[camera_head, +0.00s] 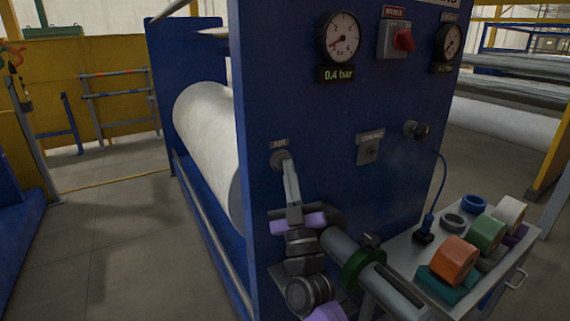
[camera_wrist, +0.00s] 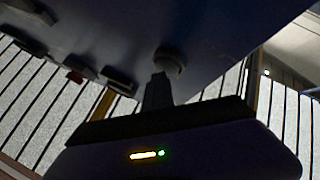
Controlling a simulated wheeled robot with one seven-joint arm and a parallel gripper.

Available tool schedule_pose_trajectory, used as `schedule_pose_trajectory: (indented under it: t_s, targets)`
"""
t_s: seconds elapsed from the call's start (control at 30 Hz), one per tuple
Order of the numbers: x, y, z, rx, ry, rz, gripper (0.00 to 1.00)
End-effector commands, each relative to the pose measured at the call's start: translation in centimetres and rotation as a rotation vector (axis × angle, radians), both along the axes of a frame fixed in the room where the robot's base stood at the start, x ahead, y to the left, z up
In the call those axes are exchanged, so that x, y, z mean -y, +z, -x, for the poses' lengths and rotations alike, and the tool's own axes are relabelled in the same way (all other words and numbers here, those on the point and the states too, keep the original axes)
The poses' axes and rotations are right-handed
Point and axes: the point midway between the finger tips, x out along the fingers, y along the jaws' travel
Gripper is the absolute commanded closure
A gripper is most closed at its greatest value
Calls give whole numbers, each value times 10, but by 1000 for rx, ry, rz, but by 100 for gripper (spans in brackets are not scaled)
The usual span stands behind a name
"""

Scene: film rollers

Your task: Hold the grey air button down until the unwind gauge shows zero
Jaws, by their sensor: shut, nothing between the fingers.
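The grey air button (camera_head: 276,159) sits under an "AIR" label on the blue machine panel (camera_head: 300,110). My gripper (camera_head: 286,163) is shut and empty, its fingertips at the button and covering part of it. In the wrist view the round button (camera_wrist: 170,60) is right at the tips of the shut fingers (camera_wrist: 160,82); I cannot tell how far it is pressed in. The left gauge (camera_head: 342,38) has a green display (camera_head: 338,74) reading 0.4 bar. A right gauge (camera_head: 447,39) has a display that looks like 0.2 bar.
A grey control plate (camera_head: 369,149) and a fitting with a blue hose (camera_head: 417,130) are to the right. A cart (camera_head: 405,248) with several tape rolls stands lower right. A white roll (camera_head: 208,135) lies behind the panel.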

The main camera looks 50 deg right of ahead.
Motion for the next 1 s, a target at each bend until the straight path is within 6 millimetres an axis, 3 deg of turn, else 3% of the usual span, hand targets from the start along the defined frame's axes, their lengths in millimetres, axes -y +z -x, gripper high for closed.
schedule_pose_trajectory:
  t_s: [0.73,1.0]
  targets:
    - [-1,-1,-1,-3,2,0,100]
    - [-3,0,9,-2,2,-1,100]
